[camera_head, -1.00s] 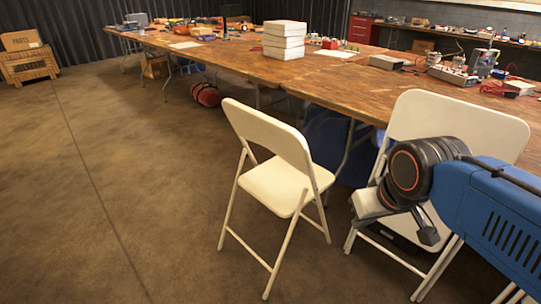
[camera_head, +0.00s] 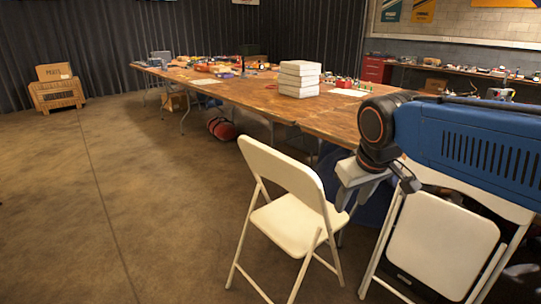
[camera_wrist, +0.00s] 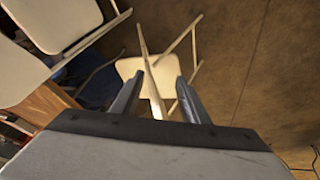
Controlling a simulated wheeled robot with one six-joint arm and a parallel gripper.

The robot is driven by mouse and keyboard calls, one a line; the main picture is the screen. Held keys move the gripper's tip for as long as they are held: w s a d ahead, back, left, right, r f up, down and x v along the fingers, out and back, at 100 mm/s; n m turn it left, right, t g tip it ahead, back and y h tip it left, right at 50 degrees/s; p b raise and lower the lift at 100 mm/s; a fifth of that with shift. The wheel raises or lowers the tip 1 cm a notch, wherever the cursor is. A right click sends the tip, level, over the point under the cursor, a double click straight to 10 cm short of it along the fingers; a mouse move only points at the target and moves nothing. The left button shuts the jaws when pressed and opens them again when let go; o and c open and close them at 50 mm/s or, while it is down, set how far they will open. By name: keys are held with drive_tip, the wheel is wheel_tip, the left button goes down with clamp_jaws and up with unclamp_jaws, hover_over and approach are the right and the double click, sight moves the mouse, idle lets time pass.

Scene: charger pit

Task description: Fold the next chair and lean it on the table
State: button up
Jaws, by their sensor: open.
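A white folding chair (camera_head: 290,220) stands unfolded on the floor in front of the table's near edge, its backrest to the left and its seat level. A second white chair (camera_head: 440,240) at the right looks folded, with its seat flat along its frame, and leans at the table; my arm hides part of it. The wooden table (camera_head: 240,97) runs behind both. My gripper (camera_head: 375,192) is open and empty, above and right of the unfolded chair. In the wrist view the unfolded chair (camera_wrist: 128,68) shows beyond and between the open fingers (camera_wrist: 158,88); contact is not visible.
White boxes (camera_head: 299,80) are stacked on the table among tools and parts. A red bag (camera_head: 221,128) lies under the table. Wooden crates (camera_head: 57,92) stand at the far left. The floor at left is clear.

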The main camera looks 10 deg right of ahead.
drive_tip(key=w+a+r+n, duration=0.1)
drive_tip(key=w+a+r, duration=0.2)
drive_tip(key=w, duration=0.4)
drive_tip(key=w+a+r+n, duration=0.1)
drive_tip(key=w+a+r, duration=0.25)
drive_tip(key=w, duration=0.35)
drive_tip(key=n+h, duration=0.1)
drive_tip(key=n, duration=0.2)
approach(270, 150)
drive_tip(key=shift+t, duration=0.4)
drive_tip(key=x, duration=1.2)
drive_tip(key=shift+s+d+f, duration=0.1)
drive_tip(key=shift+s+f, duration=0.1)
drive_tip(key=shift+f, duration=0.25)
clamp_jaws()
drive_tip(key=shift+r, duration=0.1)
